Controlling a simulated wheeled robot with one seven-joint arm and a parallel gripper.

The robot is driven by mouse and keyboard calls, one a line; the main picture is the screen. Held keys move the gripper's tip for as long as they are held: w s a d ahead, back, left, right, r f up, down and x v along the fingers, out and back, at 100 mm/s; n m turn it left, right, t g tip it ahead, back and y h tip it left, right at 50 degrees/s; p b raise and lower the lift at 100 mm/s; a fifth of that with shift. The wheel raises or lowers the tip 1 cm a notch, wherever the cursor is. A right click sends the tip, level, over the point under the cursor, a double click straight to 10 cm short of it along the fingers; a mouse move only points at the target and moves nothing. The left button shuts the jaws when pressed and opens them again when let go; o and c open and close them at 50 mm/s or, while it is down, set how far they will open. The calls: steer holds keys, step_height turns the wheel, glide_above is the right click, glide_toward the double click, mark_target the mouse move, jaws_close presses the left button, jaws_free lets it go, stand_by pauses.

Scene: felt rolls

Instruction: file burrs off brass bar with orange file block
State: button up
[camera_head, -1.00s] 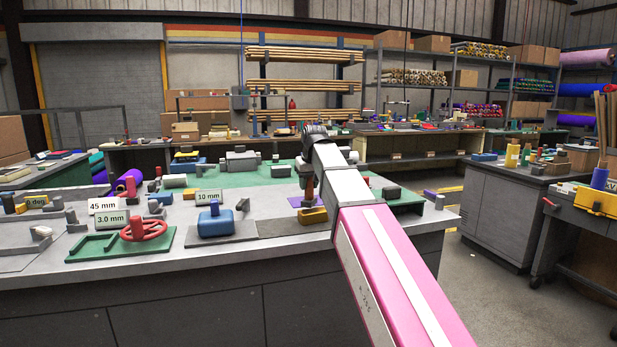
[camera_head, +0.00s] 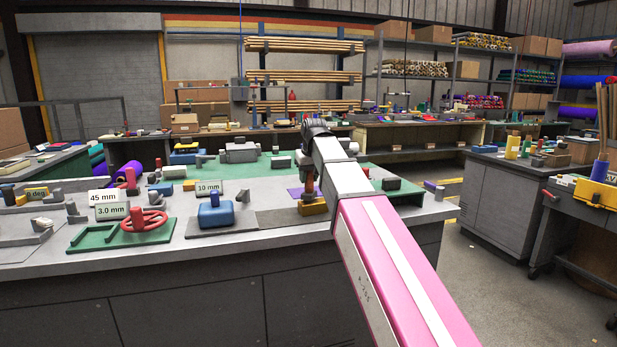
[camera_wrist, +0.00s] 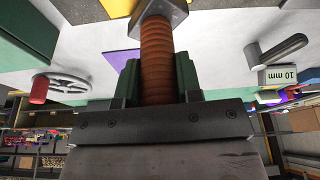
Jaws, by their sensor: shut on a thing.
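My gripper (camera_wrist: 155,78) has dark green fingers closed on an orange-brown ribbed handle (camera_wrist: 157,50). A grey block (camera_wrist: 163,12) is at the far end of this handle in the wrist view. In the head view the handle (camera_head: 309,178) stands roughly upright at the end of my arm. A yellow brass-coloured block, probably the brass bar (camera_head: 313,208), lies just below it on the bench. Part of this yellow piece also shows at the top of the wrist view (camera_wrist: 117,7). I cannot tell whether the grey block touches it. Burrs are too small to see.
The grey bench (camera_head: 285,222) holds a purple sheet (camera_head: 296,193) beside the brass piece. To the left are a blue block (camera_head: 215,213) on a grey plate, a red handwheel (camera_head: 145,221) on a green base, and number labels. A dark block (camera_head: 391,184) stands to the right.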

steer(key=shift+f, duration=0.35)
stand_by(0.3)
steer(key=shift+s+a+r, duration=0.1)
steer(key=shift+s+a, duration=0.3)
steer(key=shift+s, duration=0.45)
steer(key=shift+s+a, duration=0.35)
steer(key=shift+s, duration=0.5)
steer(key=shift+w, duration=0.15)
steer(key=shift+w+d, duration=0.35)
steer(key=shift+w, duration=0.45)
steer(key=shift+w+d, duration=0.35)
steer(key=shift+w, duration=0.4)
steer(key=shift+s+a, duration=0.35)
steer(key=shift+s, duration=0.5)
steer(key=shift+s+a, duration=0.35)
steer(key=shift+s, duration=0.5)
